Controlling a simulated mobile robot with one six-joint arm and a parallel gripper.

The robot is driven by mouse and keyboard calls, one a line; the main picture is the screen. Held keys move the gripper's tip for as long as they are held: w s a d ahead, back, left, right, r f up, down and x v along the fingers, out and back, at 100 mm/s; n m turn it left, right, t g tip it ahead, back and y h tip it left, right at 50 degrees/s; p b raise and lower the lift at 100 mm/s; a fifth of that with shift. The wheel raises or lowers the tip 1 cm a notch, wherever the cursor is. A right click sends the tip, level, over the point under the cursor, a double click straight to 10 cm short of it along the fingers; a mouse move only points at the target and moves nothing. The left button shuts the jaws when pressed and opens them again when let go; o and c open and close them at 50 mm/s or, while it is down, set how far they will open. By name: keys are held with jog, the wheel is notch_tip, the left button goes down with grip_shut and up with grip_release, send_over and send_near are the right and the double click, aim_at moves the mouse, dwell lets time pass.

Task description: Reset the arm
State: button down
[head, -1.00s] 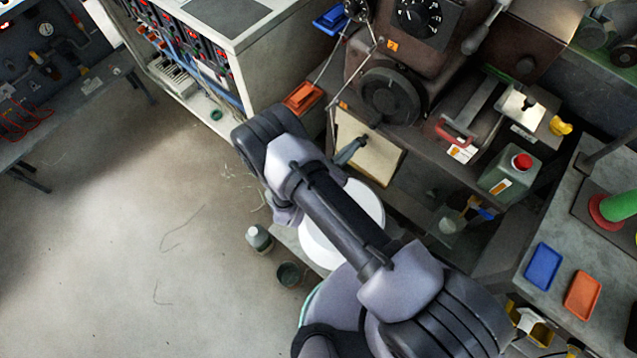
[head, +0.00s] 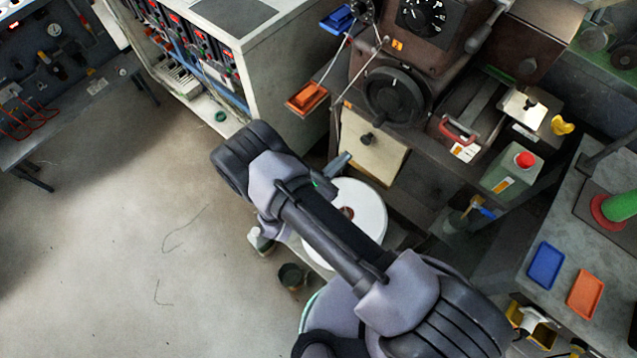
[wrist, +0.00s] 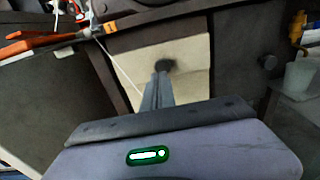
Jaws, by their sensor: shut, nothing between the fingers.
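My arm is folded in front of the brown machine. My gripper (head: 341,162) shows in the head view as a small grey-blue tip beyond the forearm, mostly hidden by it. In the wrist view the gripper fingers (wrist: 158,88) are together and empty. They point towards a cream panel with a dark knob (wrist: 165,65), which also shows in the head view (head: 375,158). In the head view the fingers sit to the left of the panel's lower part. I cannot tell the gap between them and the panel.
A white reel (head: 372,212) lies below my forearm. A bottle (head: 262,241) and a dark cup (head: 291,276) stand near it. An orange tray (head: 307,98) is beside the machine (head: 437,75). A bench (head: 510,290) holds blue and orange trays at right. The floor at left is open.

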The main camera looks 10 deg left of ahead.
jog(key=p+v, duration=0.1)
jog(key=v, duration=0.7)
jog(key=d+r+m+g, duration=0.6)
jog(key=r+m+g, duration=0.15)
jog(key=r, duration=0.25)
jog(key=d+r+m+g, duration=0.6)
jog(key=r+m, duration=0.3)
jog(key=r, duration=0.1)
jog(key=s+r+m+t+y, duration=0.2)
jog(key=s+r+m+y, duration=0.4)
jog(key=r+m, duration=0.2)
jog(key=s+d+r+m+t+y, duration=0.1)
jog(key=s+r+m+t+y, duration=0.2)
jog(key=s+r+m+y, duration=0.2)
notch_tip(320, 180, up, 6)
jog(key=m+y, duration=0.1)
jog(key=m, duration=0.2)
jog(key=shift+s+d+f+m, duration=0.2)
jog(key=shift+s+d+m, duration=0.1)
jog(key=shift+s+m, duration=0.1)
